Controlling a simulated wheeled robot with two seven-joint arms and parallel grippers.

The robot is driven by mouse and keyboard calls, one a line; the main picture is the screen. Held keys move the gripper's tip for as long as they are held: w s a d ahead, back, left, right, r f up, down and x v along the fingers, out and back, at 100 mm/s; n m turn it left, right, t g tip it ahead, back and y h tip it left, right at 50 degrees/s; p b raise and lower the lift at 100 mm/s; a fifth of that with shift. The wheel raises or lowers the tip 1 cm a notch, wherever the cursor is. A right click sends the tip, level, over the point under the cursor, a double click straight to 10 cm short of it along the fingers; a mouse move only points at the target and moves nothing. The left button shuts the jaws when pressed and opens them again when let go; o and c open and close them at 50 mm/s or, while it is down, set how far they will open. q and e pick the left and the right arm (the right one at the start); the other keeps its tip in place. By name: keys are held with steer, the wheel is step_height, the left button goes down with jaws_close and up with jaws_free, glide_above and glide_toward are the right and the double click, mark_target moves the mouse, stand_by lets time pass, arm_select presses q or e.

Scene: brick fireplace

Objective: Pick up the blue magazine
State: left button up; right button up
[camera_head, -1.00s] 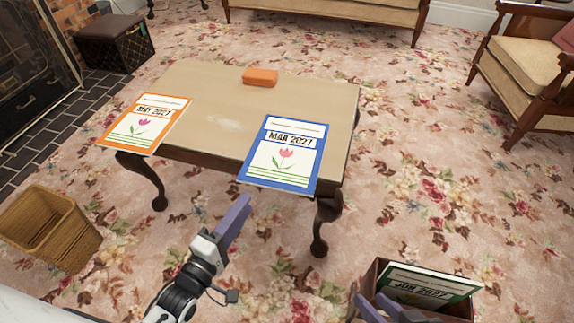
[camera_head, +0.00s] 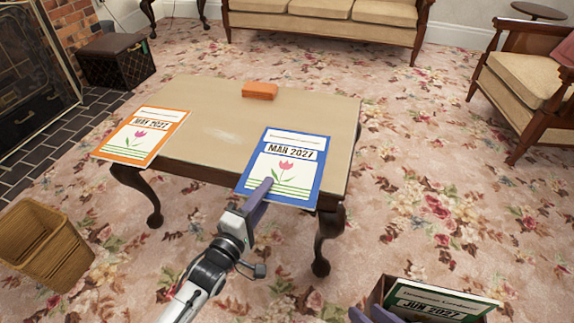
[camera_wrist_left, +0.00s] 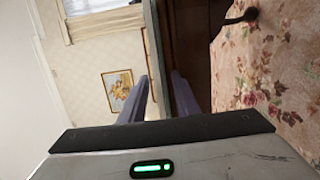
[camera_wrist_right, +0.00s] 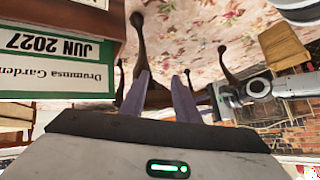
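The blue magazine (camera_head: 300,152), marked MAR 2027, lies flat on the table (camera_head: 215,105) with its near edge overhanging the table's front edge. My left gripper (camera_head: 262,195) is at its near left part, with one finger overlapping the cover in the head view. In the left wrist view, the left gripper (camera_wrist_left: 160,95) has its fingers apart, with the table's edge between them in the picture. Whether it touches the magazine cannot be told. My right gripper (camera_wrist_right: 160,90) is open and empty, beside the box at the bottom right.
An orange magazine (camera_head: 145,132) and an orange block (camera_head: 260,91) lie on the table. A green magazine (camera_head: 440,301) stands in a box at lower right. A wicker basket (camera_head: 45,250) stands at left. Armchair (camera_head: 530,85) and sofa (camera_head: 320,20) stand beyond open carpet.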

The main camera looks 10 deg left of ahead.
arm_select(q)
jaws_close()
steer(key=shift+r, duration=0.1)
steer(key=shift+r, duration=0.1)
